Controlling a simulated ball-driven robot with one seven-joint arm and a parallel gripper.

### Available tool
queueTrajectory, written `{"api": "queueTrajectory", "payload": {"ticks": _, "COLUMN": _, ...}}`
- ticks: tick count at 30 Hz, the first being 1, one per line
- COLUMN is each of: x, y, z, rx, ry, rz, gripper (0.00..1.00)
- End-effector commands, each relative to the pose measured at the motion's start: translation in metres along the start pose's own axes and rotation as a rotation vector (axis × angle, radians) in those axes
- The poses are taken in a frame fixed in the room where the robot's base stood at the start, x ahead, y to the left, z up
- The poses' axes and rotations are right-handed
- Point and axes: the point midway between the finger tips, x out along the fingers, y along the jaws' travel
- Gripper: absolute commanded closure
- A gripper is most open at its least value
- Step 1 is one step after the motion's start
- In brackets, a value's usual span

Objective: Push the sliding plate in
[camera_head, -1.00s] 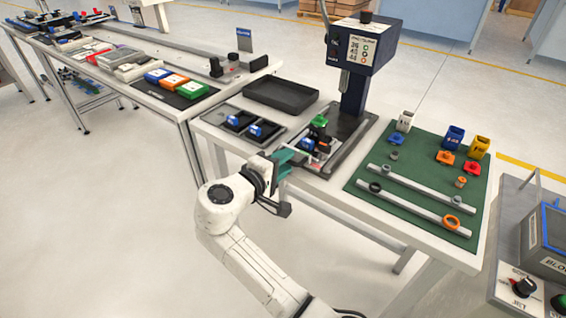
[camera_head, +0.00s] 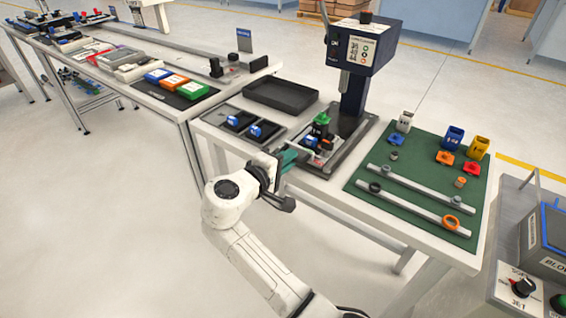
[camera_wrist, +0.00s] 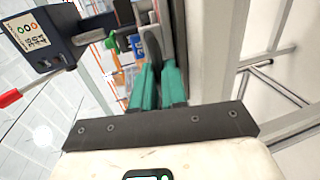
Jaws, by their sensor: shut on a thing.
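The sliding plate (camera_head: 316,158) lies at the foot of the dark blue press (camera_head: 362,48), on the near side of its column. It carries a green-topped part (camera_head: 321,119), a blue block and small dark and orange parts. My gripper (camera_head: 288,158), with green fingers, is at the plate's near left end, low over the table edge. In the wrist view, the green fingers (camera_wrist: 157,85) are shut on a grey handle-like piece (camera_wrist: 152,48) at the plate's near end. The fingers hide part of this piece and of the plate.
Two small dark trays with blue parts (camera_head: 256,131) and an empty black tray (camera_head: 281,96) stand left of the press. A green mat (camera_head: 400,200) with two rails, rings and coloured cups lies to the right. The press column (camera_head: 354,92) rises behind the plate.

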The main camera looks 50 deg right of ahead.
Motion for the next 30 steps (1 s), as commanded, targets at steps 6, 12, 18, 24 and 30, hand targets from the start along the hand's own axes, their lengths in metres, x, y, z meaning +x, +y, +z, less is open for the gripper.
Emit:
{"api": "queueTrajectory", "payload": {"ticks": 6, "x": 0.051, "y": 0.011, "z": 0.001, "rx": 0.001, "ry": -0.004, "rz": -0.003, "gripper": 1.00}}
{"api": "queueTrajectory", "payload": {"ticks": 12, "x": 0.069, "y": 0.015, "z": 0.000, "rx": 0.000, "ry": 0.001, "rz": -0.002, "gripper": 1.00}}
{"api": "queueTrajectory", "payload": {"ticks": 18, "x": 0.069, "y": 0.014, "z": 0.000, "rx": -0.001, "ry": 0.002, "rz": -0.003, "gripper": 1.00}}
{"api": "queueTrajectory", "payload": {"ticks": 24, "x": 0.069, "y": 0.015, "z": 0.000, "rx": 0.000, "ry": 0.002, "rz": -0.002, "gripper": 0.74}}
{"api": "queueTrajectory", "payload": {"ticks": 30, "x": 0.069, "y": 0.015, "z": 0.000, "rx": 0.000, "ry": 0.001, "rz": -0.002, "gripper": 0.62}}
